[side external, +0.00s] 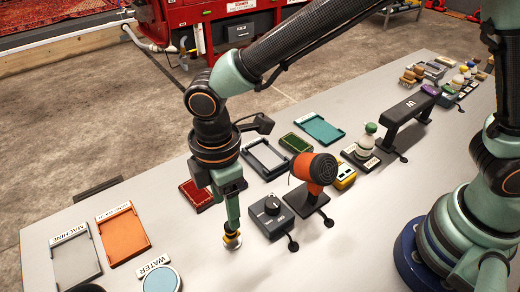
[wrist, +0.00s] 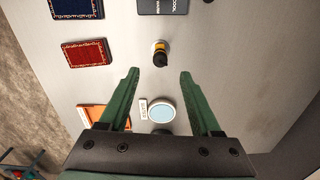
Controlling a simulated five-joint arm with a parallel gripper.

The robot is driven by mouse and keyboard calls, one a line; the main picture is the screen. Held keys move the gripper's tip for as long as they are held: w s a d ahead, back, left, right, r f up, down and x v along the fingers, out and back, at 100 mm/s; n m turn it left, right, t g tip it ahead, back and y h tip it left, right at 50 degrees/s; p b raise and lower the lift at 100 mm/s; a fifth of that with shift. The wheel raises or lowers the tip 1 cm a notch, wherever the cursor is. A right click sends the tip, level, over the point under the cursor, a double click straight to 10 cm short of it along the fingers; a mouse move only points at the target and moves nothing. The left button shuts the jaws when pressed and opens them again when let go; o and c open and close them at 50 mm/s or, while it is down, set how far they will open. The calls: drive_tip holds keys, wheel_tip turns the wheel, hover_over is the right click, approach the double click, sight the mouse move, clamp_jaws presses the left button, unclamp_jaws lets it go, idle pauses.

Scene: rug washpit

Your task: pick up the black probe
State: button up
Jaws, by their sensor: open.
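The black probe (wrist: 160,59) stands on the table in the wrist view, with a black top, an orange band and a pale silvery base. In the side view the probe (side external: 232,241) shows as a yellow band and silvery foot directly below my gripper (side external: 232,226), which hides its top. In the wrist view my gripper (wrist: 159,72) is open, with its two green fingers spread wide. The probe appears between and just beyond the fingertips, and nothing is held. I cannot tell the exact height gap between fingertips and probe.
A dark dial box (side external: 271,214) and an orange-black device on a stand (side external: 314,170) are right of the probe. A red rug sample (side external: 196,194) lies behind it. An orange tray (side external: 122,233), a grey tray (side external: 74,259) and a blue water disc (side external: 160,281) lie left. Table in front is clear.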

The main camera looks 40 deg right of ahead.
sight(231, 232)
wheel_tip(231, 232, down, 10)
drive_tip(key=shift+d+r, duration=0.15)
drive_tip(key=shift+r, duration=0.1)
clamp_jaws()
idle(0.3)
